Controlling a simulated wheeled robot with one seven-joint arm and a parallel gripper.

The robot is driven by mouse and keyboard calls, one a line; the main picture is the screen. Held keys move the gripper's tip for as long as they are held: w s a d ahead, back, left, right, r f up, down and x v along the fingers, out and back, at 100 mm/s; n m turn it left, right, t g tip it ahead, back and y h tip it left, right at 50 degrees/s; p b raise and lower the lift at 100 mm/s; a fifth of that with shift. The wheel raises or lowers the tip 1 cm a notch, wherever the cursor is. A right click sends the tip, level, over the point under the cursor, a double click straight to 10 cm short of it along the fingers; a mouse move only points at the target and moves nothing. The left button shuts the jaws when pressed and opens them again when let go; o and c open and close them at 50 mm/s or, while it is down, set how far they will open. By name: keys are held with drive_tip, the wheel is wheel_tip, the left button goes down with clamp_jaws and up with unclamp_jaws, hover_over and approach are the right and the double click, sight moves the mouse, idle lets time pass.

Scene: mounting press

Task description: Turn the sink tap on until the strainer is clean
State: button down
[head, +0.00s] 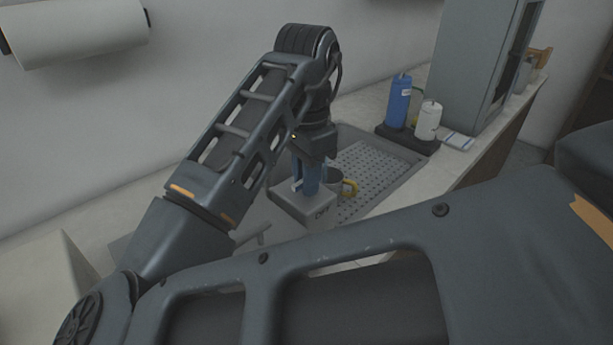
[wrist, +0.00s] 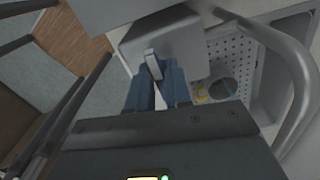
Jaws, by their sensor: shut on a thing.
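A short pale lever (wrist: 152,62) sits on the box. My gripper (head: 307,181) has its blue fingers shut on this lever; the fingers show on both sides of it in the wrist view (wrist: 158,80). A curved grey spout (wrist: 298,75) arches at the right of the wrist view. I cannot tell whether water runs.
The sink's perforated plate (head: 375,172) lies behind the box. Blue (head: 399,101) and white (head: 428,120) bottles stand in a black tray to its right, near a tall grey cabinet (head: 477,65). A paper roll (head: 80,30) hangs on the wall.

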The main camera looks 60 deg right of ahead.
idle(0.3)
drive_tip(key=c, duration=1.1)
unclamp_jaws()
drive_tip(key=shift+o, duration=0.2)
drive_tip(key=shift+r, duration=0.1)
wheel_tip(320, 180, up, 8)
drive_tip(key=shift+f, duration=0.2)
